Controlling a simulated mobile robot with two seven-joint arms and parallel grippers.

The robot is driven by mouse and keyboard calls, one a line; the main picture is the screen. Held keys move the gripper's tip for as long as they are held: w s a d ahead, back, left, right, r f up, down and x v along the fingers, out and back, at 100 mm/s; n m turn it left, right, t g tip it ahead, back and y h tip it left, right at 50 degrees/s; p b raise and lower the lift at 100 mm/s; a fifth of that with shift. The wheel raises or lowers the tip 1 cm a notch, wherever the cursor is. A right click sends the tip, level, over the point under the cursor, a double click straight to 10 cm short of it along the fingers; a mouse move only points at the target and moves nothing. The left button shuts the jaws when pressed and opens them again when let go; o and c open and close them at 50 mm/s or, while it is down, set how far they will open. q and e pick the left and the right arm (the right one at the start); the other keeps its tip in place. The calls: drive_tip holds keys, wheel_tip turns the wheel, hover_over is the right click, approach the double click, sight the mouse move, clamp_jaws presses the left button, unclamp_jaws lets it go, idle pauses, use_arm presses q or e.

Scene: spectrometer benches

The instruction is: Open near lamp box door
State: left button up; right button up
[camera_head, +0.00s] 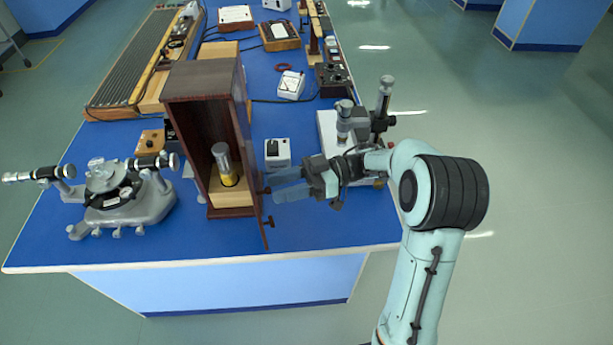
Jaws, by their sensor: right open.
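The near lamp box (200,80) is a tall dark brown wooden case near the front of the blue bench. Its front is uncovered, and a lamp (223,160) with a silver top and yellow base stands inside on a light wooden block. The door (257,203) is swung out towards the front at the box's right side and shows nearly edge-on, with small dark knobs. My right gripper (288,186) is open, just right of the door, its bluish fingers pointing left at it. I cannot tell whether they touch. My left gripper is out of view.
A grey spectrometer (118,195) stands left of the box. A small white unit (278,153) sits right of it, and a microscope-like instrument (345,125) stands behind my right wrist. The bench's front strip (180,243) is clear.

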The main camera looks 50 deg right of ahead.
drive_tip(key=p+v, duration=0.1)
drive_tip(key=v, duration=1.1)
drive_tip(key=shift+d, duration=0.2)
drive_tip(key=shift+s, duration=0.1)
